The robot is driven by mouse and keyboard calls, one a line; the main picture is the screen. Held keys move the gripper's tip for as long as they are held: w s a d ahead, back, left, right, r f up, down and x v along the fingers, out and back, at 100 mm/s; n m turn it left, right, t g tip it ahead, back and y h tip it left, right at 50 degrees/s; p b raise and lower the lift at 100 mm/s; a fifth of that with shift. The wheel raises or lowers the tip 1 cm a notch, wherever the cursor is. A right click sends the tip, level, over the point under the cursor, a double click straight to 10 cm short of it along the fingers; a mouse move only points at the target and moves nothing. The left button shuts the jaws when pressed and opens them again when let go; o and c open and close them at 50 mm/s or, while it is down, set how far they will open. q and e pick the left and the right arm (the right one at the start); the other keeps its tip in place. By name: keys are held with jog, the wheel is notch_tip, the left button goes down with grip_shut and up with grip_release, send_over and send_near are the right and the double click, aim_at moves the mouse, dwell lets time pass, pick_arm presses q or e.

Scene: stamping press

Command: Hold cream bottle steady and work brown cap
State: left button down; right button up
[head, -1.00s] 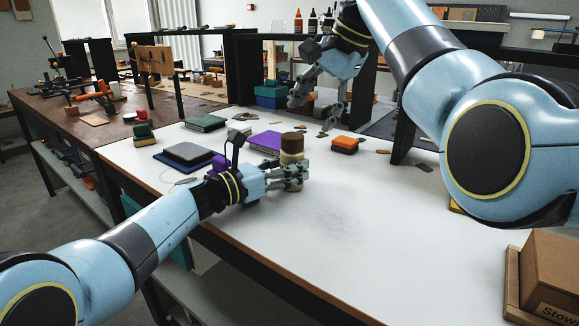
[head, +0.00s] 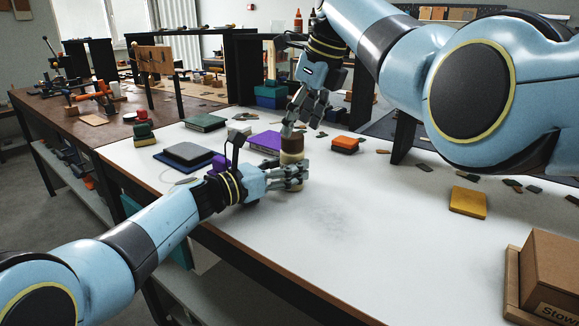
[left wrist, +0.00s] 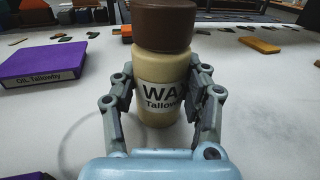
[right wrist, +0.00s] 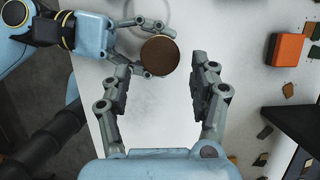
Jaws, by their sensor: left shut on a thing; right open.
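The cream bottle (left wrist: 156,105) stands upright on the white table, with the brown cap (left wrist: 161,25) on top. Its label reads "WA" and "Tallow"; the rest of the label is hidden. My left gripper (head: 293,178) is shut around the bottle's body, with a finger on each side in the left wrist view. My right gripper (right wrist: 158,82) is open above the bottle, pointing down. In the right wrist view the brown cap (right wrist: 160,55) shows from above, just ahead of and between the open fingers, apart from them.
A purple box (left wrist: 47,64) labelled Oil Tallowby lies left of the bottle. An orange block (head: 345,144) lies to its right, with several small dark and wooden pieces beyond. A yellow block (head: 468,202) and a cardboard box (head: 549,275) are at right. The front middle of the table is clear.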

aim_at(295, 136)
jog(key=shift+x, duration=1.65)
